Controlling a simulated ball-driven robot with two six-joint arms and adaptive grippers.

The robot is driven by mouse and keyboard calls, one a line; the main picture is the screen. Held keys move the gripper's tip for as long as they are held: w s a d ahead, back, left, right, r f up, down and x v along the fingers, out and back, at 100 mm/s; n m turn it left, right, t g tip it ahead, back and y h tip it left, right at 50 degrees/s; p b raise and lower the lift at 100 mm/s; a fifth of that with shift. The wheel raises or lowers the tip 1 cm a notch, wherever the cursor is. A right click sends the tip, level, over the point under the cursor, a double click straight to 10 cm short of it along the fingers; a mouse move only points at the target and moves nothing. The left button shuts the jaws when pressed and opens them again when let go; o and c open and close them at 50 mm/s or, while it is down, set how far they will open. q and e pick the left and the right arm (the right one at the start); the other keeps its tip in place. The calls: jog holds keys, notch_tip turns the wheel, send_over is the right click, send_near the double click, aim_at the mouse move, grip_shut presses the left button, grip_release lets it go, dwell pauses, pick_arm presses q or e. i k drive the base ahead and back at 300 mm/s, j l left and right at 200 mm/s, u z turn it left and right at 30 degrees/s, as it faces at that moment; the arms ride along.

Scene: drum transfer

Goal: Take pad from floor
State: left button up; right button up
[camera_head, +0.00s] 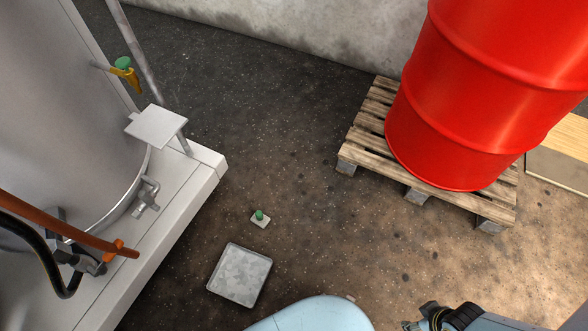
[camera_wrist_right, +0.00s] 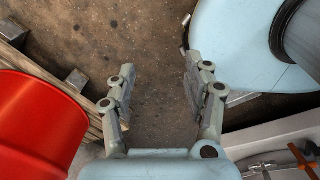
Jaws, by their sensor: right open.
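In the head view only part of my right arm shows at the bottom right, well to the right of the pad. The small pad is not visible in the wrist view. My left gripper is not in view.
A red drum (camera_head: 475,95) stands on a wooden pallet (camera_head: 366,133) at the right. A grey tank (camera_head: 60,100) on a pale plinth (camera_head: 180,200) stands at the left, with a small square shelf (camera_head: 157,126). Floor between plinth and pallet is mostly clear.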

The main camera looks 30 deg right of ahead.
aim_at(258, 218)
jog(key=z, duration=0.3)
jog(key=i+l+u, duration=0.15)
jog(key=l+u, duration=0.35)
jog(key=i+l+u, duration=0.1)
jog(key=l+u, duration=0.85)
jog(key=j, duration=0.05)
